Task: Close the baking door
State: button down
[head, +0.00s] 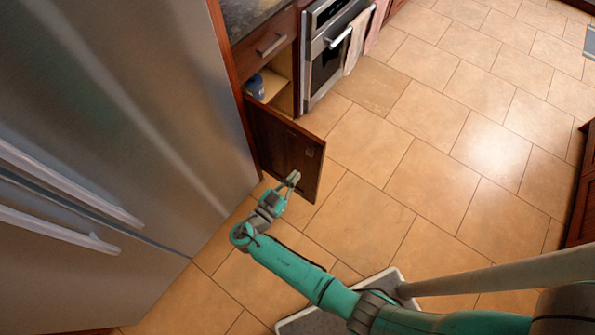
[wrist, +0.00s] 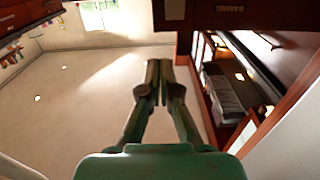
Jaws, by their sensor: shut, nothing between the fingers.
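The baking door (head: 283,152) is a dark wood cabinet door in the head view, swung open and standing out from the cabinet over the tiled floor. The cabinet opening (head: 283,78) shows behind it. My gripper (head: 292,178) is at the door's lower outer part, its fingers shut and empty. I cannot tell whether they touch the door. In the wrist view the shut fingers (wrist: 159,68) point toward a dark wood panel (wrist: 200,17) across the top edge, with small pale lettering on it.
A large steel fridge (head: 150,90) stands close on the left. An oven (head: 328,45) with towels on its handle is beyond the cabinet. A blue container (head: 255,87) sits on the cabinet shelf. The tiled floor (head: 420,160) to the right is clear.

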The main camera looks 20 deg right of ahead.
aim_at(321, 146)
jog(key=x, duration=1.2)
jog(key=shift+d, duration=0.1)
